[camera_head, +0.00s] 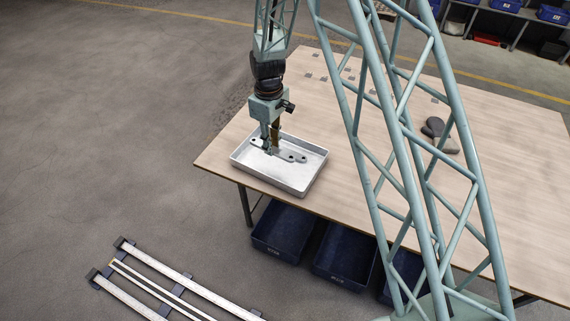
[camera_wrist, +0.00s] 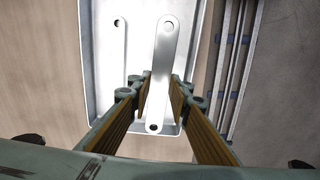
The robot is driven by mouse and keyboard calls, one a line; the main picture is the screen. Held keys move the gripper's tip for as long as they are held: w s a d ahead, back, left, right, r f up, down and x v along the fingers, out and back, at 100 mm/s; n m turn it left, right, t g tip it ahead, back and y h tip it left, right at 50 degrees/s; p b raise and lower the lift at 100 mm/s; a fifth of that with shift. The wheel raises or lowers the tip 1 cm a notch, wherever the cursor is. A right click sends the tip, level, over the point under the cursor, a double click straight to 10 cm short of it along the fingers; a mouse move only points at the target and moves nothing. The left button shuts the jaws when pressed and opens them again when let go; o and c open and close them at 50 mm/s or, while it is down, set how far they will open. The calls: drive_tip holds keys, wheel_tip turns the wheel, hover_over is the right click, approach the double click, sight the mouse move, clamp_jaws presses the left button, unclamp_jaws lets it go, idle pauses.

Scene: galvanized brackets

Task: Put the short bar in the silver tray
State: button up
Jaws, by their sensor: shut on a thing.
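The silver tray (camera_head: 238,165) stands at the near left corner of the wooden table; its rim also shows in the wrist view (camera_wrist: 86,75). My gripper (camera_head: 270,150) points down inside the tray's outline. In the wrist view, my gripper (camera_wrist: 160,88) is shut on a flat metal bar (camera_wrist: 166,45) with rounded ends and a hole at each end. A second flat bar (camera_wrist: 120,50) lies left of it in the tray. In the head view, part of the bars (camera_head: 297,157) shows beside the fingers. I cannot tell whether the held bar touches the tray floor.
Dark and grey rounded objects (camera_head: 437,129) lie at the table's right. Small flat pieces (camera_head: 315,77) lie toward the back. Blue bins (camera_head: 283,231) stand below the table. The table's middle is partly hidden by my lattice structure; the wood right of the tray looks clear.

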drive_tip(key=shift+s+d, duration=0.15)
drive_tip(key=shift+f, duration=0.1)
idle(0.3)
hover_over(273, 169)
drive_tip(key=shift+d+f+b, duration=0.1)
drive_tip(key=shift+f+b, duration=0.2)
drive_tip(key=shift+f, duration=2.75)
drive_tip(key=shift+f, duration=0.1)
drive_tip(key=shift+f, duration=1.75)
drive_tip(key=shift+f+b, duration=0.15)
drive_tip(key=shift+b, duration=0.15)
drive_tip(key=o, duration=1)
drive_tip(key=shift+c, duration=0.2)
